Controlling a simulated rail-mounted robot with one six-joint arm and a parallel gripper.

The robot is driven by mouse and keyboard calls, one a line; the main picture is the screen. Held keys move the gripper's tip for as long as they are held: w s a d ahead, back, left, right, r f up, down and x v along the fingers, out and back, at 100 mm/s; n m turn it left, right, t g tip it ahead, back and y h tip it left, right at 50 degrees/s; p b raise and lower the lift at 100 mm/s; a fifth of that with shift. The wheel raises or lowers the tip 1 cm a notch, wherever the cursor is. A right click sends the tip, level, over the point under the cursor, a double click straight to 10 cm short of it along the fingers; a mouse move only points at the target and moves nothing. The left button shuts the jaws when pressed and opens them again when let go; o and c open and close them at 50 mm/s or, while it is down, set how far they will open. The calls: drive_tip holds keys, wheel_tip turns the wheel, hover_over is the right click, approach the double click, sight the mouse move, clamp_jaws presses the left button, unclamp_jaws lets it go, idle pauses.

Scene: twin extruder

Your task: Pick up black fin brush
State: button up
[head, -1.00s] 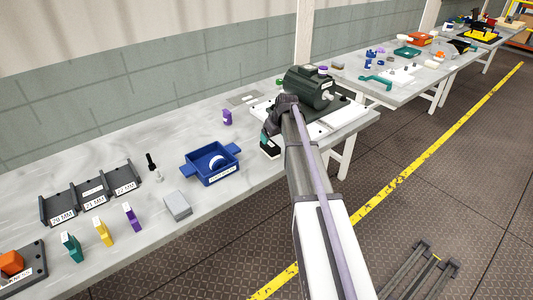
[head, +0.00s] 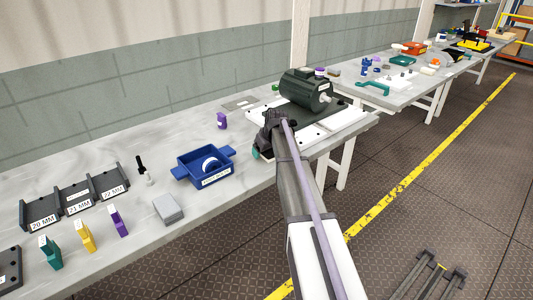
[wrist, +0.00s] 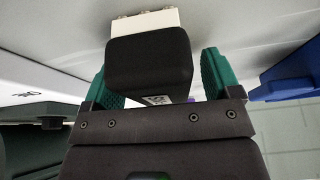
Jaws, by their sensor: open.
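The likely black fin brush (wrist: 148,62) is a black block with a pale base at the top of the wrist view and a small white label. It sits between the two teal fingertips of my gripper (wrist: 160,75), one on each side. The fingers are open, with a narrow gap on the right; contact on the left is unclear. In the head view my gripper (head: 261,150) is low over the table's front edge, right of the blue tray (head: 210,180), and mostly hides the block.
A dark green motor (head: 305,92) on a dark and white base stands just behind and right of my gripper. A purple block (head: 222,121) stands farther back. A grey block (head: 168,209), a black slotted rack (head: 75,190) and several coloured blocks stand at left.

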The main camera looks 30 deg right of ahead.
drive_tip(key=shift+f, duration=0.2)
drive_tip(key=shift+c, duration=0.4)
drive_tip(key=c, duration=1)
